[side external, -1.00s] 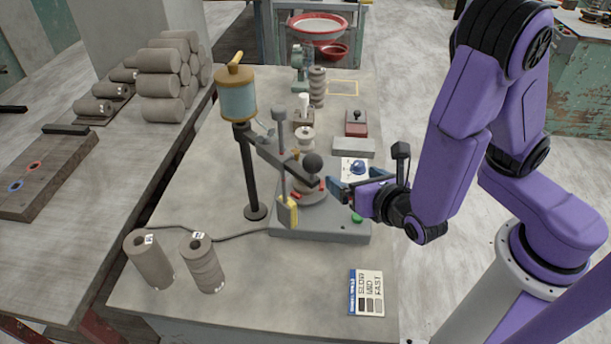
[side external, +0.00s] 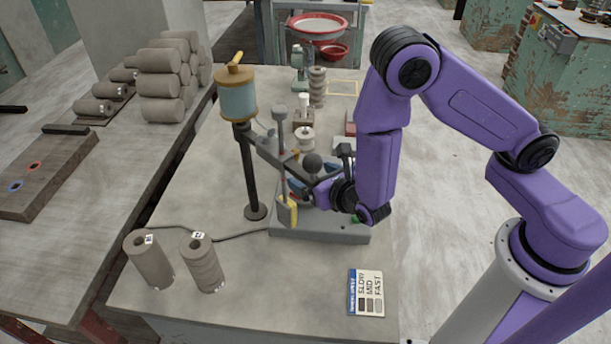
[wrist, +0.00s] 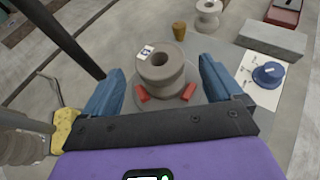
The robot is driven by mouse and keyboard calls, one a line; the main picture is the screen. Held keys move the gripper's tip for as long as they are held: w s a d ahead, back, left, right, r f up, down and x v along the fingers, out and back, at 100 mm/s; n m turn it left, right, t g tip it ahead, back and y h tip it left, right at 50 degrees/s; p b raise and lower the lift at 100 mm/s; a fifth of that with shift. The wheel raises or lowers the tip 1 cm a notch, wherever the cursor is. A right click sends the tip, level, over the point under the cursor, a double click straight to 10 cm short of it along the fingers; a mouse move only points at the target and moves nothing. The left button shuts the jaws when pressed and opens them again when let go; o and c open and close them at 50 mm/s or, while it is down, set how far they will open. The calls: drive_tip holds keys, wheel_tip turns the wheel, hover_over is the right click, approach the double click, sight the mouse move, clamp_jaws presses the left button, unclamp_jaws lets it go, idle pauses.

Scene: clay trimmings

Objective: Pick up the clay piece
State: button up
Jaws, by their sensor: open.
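The clay piece (wrist: 158,75) is a grey-brown, spool-shaped ring with a hole in its top and a small white label on its rim. In the wrist view it stands upright on a round grey wheel head between red blocks (wrist: 140,93). My gripper (wrist: 162,66) is open, with one blue finger on each side of the clay piece and visible space on both sides. In the side view my gripper (side external: 310,190) is at the wheel machine (side external: 320,233), and it and the wrist largely hide the clay piece there.
A dark post with a blue-grey tank (side external: 237,100) and an arm reaching over the wheel stand close at left. A yellow sponge (wrist: 66,128) is near the left finger. A grey block (wrist: 273,38) and a blue knob (wrist: 268,75) lie right. Two labelled clay cylinders (side external: 203,265) stand front left.

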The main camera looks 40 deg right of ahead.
drive_tip(key=shift+x, duration=2.95)
drive_tip(key=shift+r, duration=0.1)
drive_tip(key=c, duration=1.2)
drive_tip(key=shift+r, duration=0.1)
